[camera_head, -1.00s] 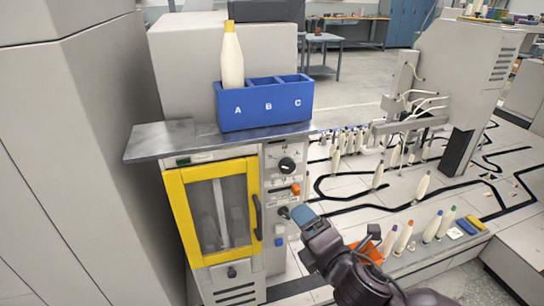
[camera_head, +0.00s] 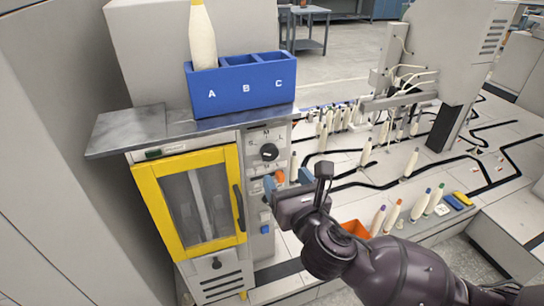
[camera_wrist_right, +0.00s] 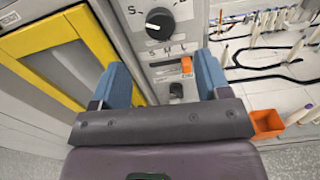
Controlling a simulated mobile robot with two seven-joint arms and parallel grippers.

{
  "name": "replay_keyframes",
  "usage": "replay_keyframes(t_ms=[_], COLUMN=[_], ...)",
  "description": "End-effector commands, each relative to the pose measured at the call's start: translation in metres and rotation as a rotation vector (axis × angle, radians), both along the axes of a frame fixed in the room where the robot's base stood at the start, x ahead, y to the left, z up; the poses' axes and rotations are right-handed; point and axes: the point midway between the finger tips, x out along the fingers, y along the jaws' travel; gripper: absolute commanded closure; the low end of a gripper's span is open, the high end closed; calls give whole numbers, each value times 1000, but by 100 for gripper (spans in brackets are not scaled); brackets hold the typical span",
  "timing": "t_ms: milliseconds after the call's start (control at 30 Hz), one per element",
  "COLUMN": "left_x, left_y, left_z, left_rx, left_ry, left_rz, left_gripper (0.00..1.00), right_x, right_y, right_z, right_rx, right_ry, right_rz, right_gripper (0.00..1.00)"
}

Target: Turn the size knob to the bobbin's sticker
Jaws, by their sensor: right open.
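The black round knob (camera_head: 269,152) is on the grey panel, with S, M and L marked around it. It also shows in the right wrist view (camera_wrist_right: 159,23), with a pale mark on its face; its exact setting is hard to tell. A cream bobbin (camera_head: 202,38) stands in compartment A of the blue holder (camera_head: 240,103). Its top is cut off by the picture edge, and I see no sticker on it. My right gripper (camera_wrist_right: 163,78) is open and empty, its blue fingers apart in front of the panel, below the knob and not touching it.
An orange switch (camera_wrist_right: 187,65) and a lower dark knob (camera_wrist_right: 176,90) sit below the black knob. The yellow-framed door (camera_head: 189,203) is left of the panel. Right are an orange bin (camera_head: 355,229) and several bobbins on the pale, black-tracked deck (camera_head: 340,205).

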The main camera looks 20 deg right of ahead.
Motion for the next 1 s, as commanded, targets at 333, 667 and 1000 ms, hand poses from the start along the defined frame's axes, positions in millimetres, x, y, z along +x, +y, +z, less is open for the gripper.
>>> replay_keyframes(t_ms=[333, 667, 1000], left_x=[4, 3, 2], left_y=[-2, -2, -2], left_z=[-2, -4, -4], left_rx=[-1, -3, -3], left_ry=[-6, -2, -1], left_rz=[-2, -1, -1], left_gripper=[100, 100, 100], right_x=[60, 84, 85], right_y=[2, 3, 3], right_z=[-1, -1, 0], right_rx=[2, 3, 3], right_ry=[0, 2, 1], right_rz=[0, 0, 1], right_gripper=[30, 30, 40])
